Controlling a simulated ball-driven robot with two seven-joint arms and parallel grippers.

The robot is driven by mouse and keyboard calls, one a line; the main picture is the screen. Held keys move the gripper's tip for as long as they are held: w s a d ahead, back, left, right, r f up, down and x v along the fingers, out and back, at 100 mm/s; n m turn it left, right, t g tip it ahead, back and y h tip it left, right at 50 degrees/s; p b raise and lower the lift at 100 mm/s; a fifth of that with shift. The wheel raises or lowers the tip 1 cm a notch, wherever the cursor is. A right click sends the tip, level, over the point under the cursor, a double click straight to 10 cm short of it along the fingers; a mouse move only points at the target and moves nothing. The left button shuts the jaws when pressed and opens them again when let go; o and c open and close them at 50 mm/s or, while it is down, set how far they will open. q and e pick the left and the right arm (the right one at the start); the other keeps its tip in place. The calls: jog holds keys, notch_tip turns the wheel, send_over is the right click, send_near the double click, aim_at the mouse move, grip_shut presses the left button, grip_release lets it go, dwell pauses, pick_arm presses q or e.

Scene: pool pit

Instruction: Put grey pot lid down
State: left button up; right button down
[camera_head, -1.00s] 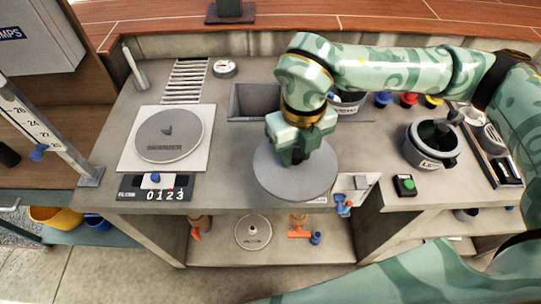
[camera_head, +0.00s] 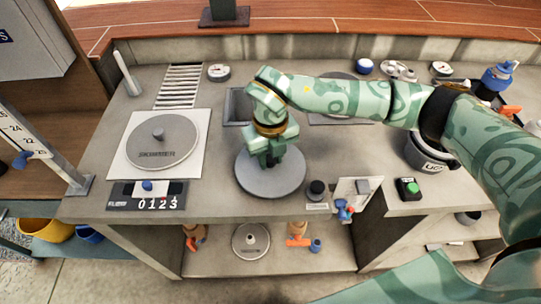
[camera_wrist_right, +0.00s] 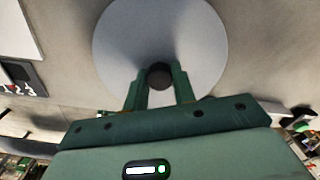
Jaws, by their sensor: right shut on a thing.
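The grey pot lid (camera_head: 262,187) is a flat round disc over the front middle of the counter, right of the skimmer plate. It also shows in the right wrist view (camera_wrist_right: 118,45). My right gripper (camera_head: 268,162) points down and is shut on the lid's dark knob (camera_wrist_right: 159,76), which sits between the two fingers. The lid looks level and at or very near the counter top; I cannot tell whether it touches. My left gripper is not in view.
A round skimmer lid (camera_head: 180,145) on a white plate lies to the left. A small black knob (camera_head: 316,189) stands just right of the lid. A sunken basin (camera_head: 236,106) is behind it. A dark bucket (camera_head: 428,155) at right is partly covered by my arm.

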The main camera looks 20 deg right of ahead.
aim_at(271, 158)
jog(key=shift+f, duration=0.1)
jog(key=c, duration=1.1)
grip_release()
jog(key=shift+c, duration=0.2)
notch_tip(271, 158, up, 12)
jog(key=p, duration=0.2)
